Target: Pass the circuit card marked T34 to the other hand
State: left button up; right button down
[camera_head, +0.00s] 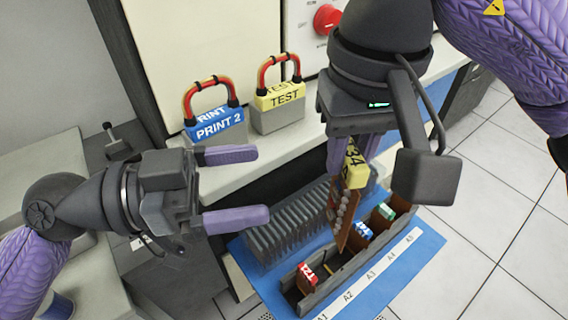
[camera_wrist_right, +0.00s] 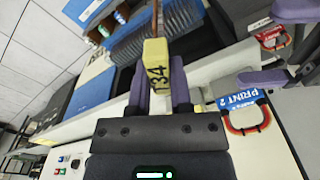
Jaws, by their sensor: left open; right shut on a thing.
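The circuit card marked T34 (camera_head: 345,204) has a yellow tab and a brown board that hangs down. My right gripper (camera_head: 352,150) is shut on its yellow tab and holds it above the card rack. The right wrist view shows the tab (camera_wrist_right: 155,62) between the purple fingers of the right gripper (camera_wrist_right: 161,85), with the lettering T34. My left gripper (camera_head: 236,186) is open and empty, to the left of the card and apart from it. Its purple fingers point toward the card. In the right wrist view the left gripper's fingers show at the upper right edge.
A dark slotted rack (camera_head: 290,228) and a card holder (camera_head: 338,273) with red T21, blue and green cards stand on a blue mat (camera_head: 413,262). A blue PRINT 2 padlock (camera_head: 217,127) and a yellow TEST padlock (camera_head: 279,106) stand on the ledge behind.

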aim_at(356, 163)
pick_arm(q)
jog(key=x, duration=1.2)
jog(key=shift+w, duration=0.1)
jog(key=c, duration=0.7)
jog(key=o, duration=0.7)
jog(key=shift+w, duration=0.1)
jog(key=shift+a, duration=0.1)
